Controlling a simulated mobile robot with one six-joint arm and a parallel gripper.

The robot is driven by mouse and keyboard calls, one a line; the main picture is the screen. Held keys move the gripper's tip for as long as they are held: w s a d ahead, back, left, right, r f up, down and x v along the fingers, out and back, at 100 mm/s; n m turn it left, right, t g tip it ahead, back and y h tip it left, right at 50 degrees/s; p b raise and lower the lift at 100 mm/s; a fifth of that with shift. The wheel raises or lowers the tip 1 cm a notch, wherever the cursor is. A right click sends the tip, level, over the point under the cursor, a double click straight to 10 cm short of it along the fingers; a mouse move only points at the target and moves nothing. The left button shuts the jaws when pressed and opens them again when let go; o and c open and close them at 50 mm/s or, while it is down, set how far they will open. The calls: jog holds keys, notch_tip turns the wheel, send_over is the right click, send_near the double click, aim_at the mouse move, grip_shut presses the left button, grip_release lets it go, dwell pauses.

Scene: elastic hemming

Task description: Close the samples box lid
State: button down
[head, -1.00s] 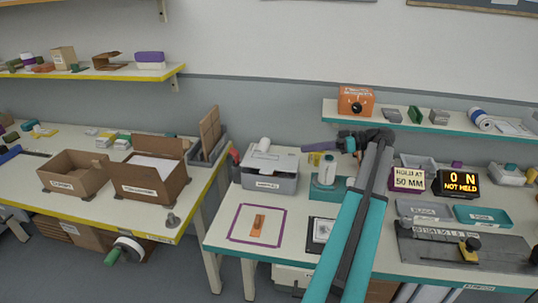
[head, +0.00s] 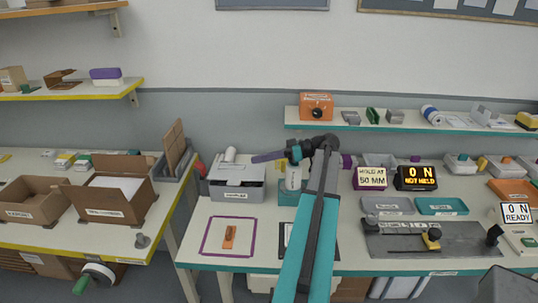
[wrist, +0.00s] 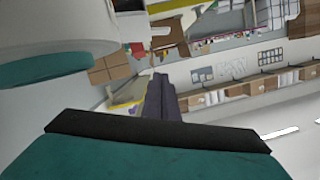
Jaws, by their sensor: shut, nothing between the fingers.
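An open cardboard box (head: 112,200) with raised flaps and a pale inside stands on the left table. Its front label is too small to read. A second open cardboard box (head: 35,203) is left of it. A grey box (head: 236,189) with a pale grey top stands at the left of the teal-edged table. I cannot read which box is marked samples. My gripper (head: 256,158) points left, above and behind the grey box's right side, apart from the cardboard boxes. Its dark purple fingers (wrist: 162,100) are together and empty in the wrist view.
A white and teal device (head: 292,186) stands right of the grey box, under my arm. A purple outlined square (head: 204,236) with an orange piece lies in front. A shelf (head: 400,128) hangs above the right table. A gap separates the tables.

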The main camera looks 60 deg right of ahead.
jog(key=p+x, duration=0.2)
jog(key=x, duration=0.4)
jog(key=shift+a+r, duration=0.15)
jog(key=shift+a+f+p, duration=0.2)
jog(key=shift+f+p, duration=0.15)
jog(key=shift+f, duration=0.2)
jog(key=shift+a+f+p, duration=0.2)
jog(key=shift+f+p, duration=0.1)
jog(key=shift+f, duration=0.3)
